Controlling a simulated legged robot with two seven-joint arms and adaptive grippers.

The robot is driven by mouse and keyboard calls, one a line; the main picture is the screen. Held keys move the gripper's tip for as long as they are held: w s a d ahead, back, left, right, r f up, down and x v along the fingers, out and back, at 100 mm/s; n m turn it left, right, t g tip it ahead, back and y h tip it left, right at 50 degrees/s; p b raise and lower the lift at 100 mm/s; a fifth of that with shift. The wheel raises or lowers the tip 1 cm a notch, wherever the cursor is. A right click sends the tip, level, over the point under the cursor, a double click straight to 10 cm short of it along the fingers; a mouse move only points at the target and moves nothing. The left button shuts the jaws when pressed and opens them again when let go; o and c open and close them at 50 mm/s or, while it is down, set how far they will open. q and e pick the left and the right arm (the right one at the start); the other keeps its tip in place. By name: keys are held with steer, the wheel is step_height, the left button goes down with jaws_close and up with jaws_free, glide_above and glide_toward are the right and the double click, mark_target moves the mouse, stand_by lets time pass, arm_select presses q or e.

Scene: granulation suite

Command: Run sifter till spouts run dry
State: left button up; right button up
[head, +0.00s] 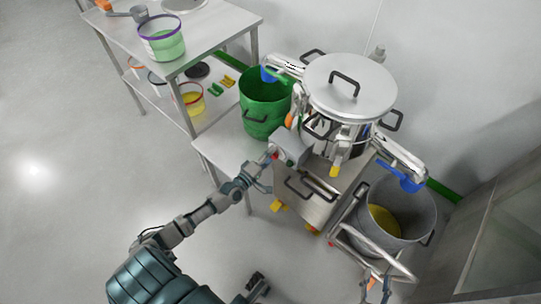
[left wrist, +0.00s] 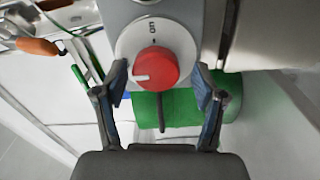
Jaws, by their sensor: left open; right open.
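The sifter (head: 349,92) stands centre right with its round steel lid on. Its grey control box (head: 291,146) carries a red knob (left wrist: 155,68) on a white dial; the knob's white mark points left in the left wrist view. My left gripper (head: 262,176) is open at the box, its fingers on either side of the knob; contact cannot be told. A blue-ended left spout (head: 268,74) is above a green bin (head: 264,112). A blue-ended right spout (head: 411,183) is over a grey bin (head: 420,207) with yellow material (head: 384,221).
A steel table (head: 205,33) at upper left holds a purple-rimmed bucket (head: 161,38) and a scoop (head: 138,13). Its lower shelf holds more buckets. A metal trolley frame (head: 352,240) stands near the grey bin. The floor at left is clear.

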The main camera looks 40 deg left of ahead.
arm_select(q)
steer(key=s+a, duration=0.1)
steer(key=s, duration=1.1)
steer(key=shift+f, duration=0.1)
